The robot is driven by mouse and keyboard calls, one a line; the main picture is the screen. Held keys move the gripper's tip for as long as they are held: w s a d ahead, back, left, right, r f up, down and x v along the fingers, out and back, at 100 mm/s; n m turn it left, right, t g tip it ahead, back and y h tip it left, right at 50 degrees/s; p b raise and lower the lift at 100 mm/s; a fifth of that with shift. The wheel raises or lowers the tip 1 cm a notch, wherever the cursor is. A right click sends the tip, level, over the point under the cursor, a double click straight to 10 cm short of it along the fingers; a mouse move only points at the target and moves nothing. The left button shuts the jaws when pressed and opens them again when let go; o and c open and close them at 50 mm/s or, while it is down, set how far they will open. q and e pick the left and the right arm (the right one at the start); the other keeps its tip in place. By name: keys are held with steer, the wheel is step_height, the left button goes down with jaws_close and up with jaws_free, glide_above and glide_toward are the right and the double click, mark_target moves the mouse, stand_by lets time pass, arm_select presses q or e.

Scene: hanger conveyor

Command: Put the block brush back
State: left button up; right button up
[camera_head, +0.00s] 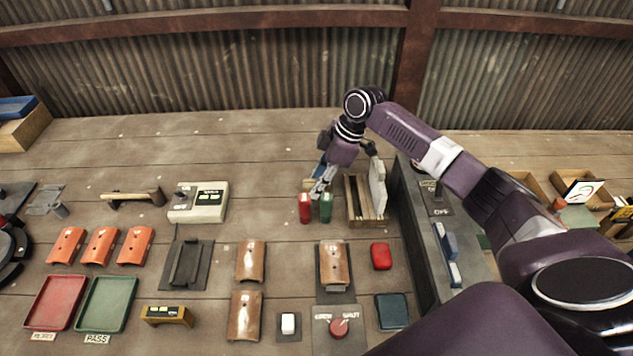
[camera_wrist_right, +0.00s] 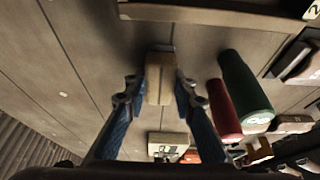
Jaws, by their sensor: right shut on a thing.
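The block brush, a tan wooden block (camera_wrist_right: 160,85) with a dark far end, sits between the fingers of my right gripper (camera_wrist_right: 158,92) in the right wrist view. The fingers press on its two sides. In the head view my right gripper (camera_head: 319,189) is low over the back middle of the table, just behind a red and a green cylinder. The brush is mostly hidden there by the gripper. I cannot tell whether the brush touches the table. My left gripper is not in view.
The red cylinder (camera_head: 305,208) and green cylinder (camera_head: 326,207) stand close in front of my gripper. A slotted wooden rack (camera_head: 354,218) with a pale panel is just right of it. A grey raised unit (camera_head: 421,245) stands further right. Table behind and left is clear.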

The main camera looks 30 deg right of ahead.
steer(key=o, duration=1.1)
steer(key=shift+r, duration=0.1)
steer(key=v, duration=1.2)
steer(key=shift+a, duration=0.1)
